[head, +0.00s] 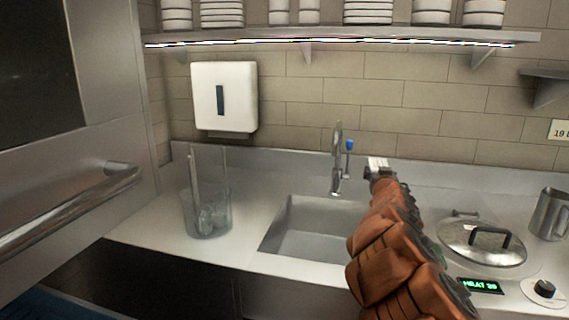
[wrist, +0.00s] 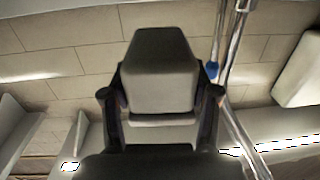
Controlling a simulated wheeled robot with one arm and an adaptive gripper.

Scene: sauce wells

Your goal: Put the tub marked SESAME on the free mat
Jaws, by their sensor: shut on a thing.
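My gripper (head: 377,173) is at the end of my orange-brown arm, raised in front of the back wall, just right of the tap in the head view. It is shut on a small pale tub (wrist: 160,70), held between both fingers in the wrist view. In the head view a small white part of the tub (head: 378,162) shows above the gripper, with dark marks too small to read. I cannot tell whether it says SESAME. No mat is in view.
A sink (head: 315,235) with a tap (head: 337,160) lies below and left of the gripper. A clear container (head: 208,212) stands left of it. Right are a lidded pot (head: 482,243) and a metal jug (head: 550,214). A shelf (head: 340,38) with stacked dishes runs above.

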